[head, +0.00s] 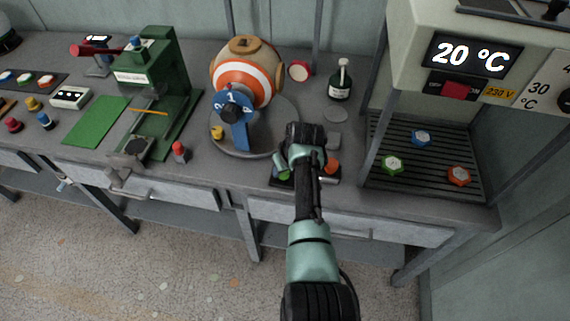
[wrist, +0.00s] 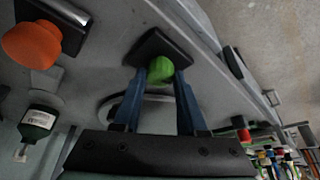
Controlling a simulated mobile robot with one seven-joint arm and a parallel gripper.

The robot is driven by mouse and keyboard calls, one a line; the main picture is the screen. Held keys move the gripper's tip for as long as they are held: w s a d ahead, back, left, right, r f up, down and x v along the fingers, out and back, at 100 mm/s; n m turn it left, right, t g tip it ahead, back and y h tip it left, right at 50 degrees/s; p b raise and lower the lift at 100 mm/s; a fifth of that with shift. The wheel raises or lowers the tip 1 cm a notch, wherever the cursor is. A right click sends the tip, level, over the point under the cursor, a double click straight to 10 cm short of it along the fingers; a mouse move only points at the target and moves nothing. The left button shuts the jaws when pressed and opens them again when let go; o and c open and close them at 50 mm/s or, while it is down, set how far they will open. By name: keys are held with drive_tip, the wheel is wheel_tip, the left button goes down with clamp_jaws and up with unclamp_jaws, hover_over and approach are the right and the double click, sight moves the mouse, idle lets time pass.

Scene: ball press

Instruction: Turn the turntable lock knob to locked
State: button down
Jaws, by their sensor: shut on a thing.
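The grey round turntable (head: 283,113) carries a ball (head: 243,73) with orange and white bands. In front of it, near the bench edge, a green knob (head: 284,175) sits on a dark base, partly hidden by my arm. In the wrist view, my gripper (wrist: 160,80) has its two blue fingers on either side of the green knob (wrist: 160,66), shut on it. An orange knob (head: 332,165) is to the right in the head view; it also shows in the wrist view (wrist: 32,45). No lock marking is readable.
A green press (head: 155,80) is to the left. A dark bottle (head: 340,82) stands behind right. The oven-like cabinet (head: 420,60) and its rack are at the right.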

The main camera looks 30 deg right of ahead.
drive_tip(key=shift+a+m+h, duration=0.1)
drive_tip(key=shift+m+h, duration=0.3)
drive_tip(key=shift+m, duration=0.6)
drive_tip(key=shift+c, duration=2.2)
unclamp_jaws()
drive_tip(key=shift+s+r+p, duration=0.2)
drive_tip(key=shift+r+p, duration=0.25)
drive_tip(key=shift+r, duration=0.2)
drive_tip(key=p+v, duration=0.1)
drive_tip(key=v, duration=1)
drive_tip(key=shift+r, duration=0.25)
drive_tip(key=shift+a, duration=0.1)
